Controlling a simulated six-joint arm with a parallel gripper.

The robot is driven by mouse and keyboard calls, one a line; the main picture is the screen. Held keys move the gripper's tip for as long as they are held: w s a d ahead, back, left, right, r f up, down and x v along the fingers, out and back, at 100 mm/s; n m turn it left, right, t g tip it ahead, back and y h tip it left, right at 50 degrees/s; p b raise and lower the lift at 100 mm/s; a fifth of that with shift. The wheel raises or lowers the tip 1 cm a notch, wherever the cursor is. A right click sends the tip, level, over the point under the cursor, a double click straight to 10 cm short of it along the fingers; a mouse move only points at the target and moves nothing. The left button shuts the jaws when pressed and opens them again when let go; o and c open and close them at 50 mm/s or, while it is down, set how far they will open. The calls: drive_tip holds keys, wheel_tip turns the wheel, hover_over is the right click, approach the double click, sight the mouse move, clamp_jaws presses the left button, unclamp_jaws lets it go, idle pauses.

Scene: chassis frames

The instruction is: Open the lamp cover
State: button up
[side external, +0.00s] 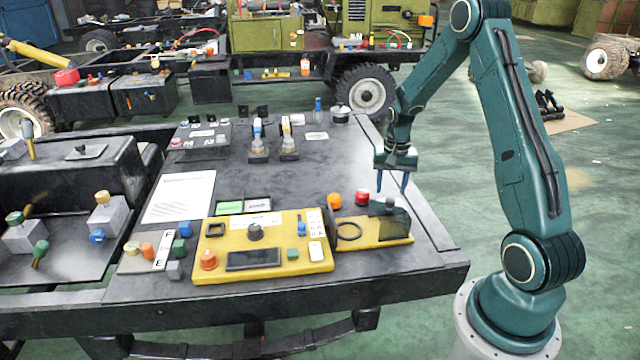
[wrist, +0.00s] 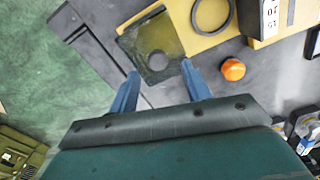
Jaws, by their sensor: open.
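The lamp cover looks like a dark, smoky see-through cover (side external: 392,222) at the right end of a yellow panel (side external: 312,266). It stands tilted up from the yellow plate in the side view. In the wrist view the cover (wrist: 140,45) shows a round shape through it or in it. My gripper (side external: 392,188) is open and points down, above and just behind the cover. In the wrist view the two blue fingers (wrist: 159,70) are apart, with their tips near the cover's lower edge. I cannot tell whether they touch it. Nothing is held.
An orange knob (side external: 334,201) and a red knob (side external: 362,197) stand behind the yellow panel; the orange one shows in the wrist view (wrist: 232,69). A black ring (side external: 348,231) lies left of the cover. The dark table (side external: 430,235) is clear toward its right edge.

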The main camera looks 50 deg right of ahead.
wheel_tip(320, 180, up, 10)
idle(0.5)
drive_tip(key=shift+a, duration=0.1)
drive_tip(key=s+a+r+n+t, duration=0.1)
drive_tip(key=s+a+r+n, duration=0.15)
drive_tip(key=a+r, duration=0.45)
drive_tip(key=s+a+r+n+t, duration=0.1)
drive_tip(key=s+a+r+n, duration=0.15)
drive_tip(key=a+r, duration=0.5)
drive_tip(key=s+a+n+t, duration=0.3)
drive_tip(key=s+a+n, duration=0.4)
drive_tip(key=s+a, duration=0.5)
drive_tip(key=shift+a+r+t, duration=0.2)
drive_tip(key=shift+a+t, duration=0.1)
drive_tip(key=shift+a, duration=0.05)
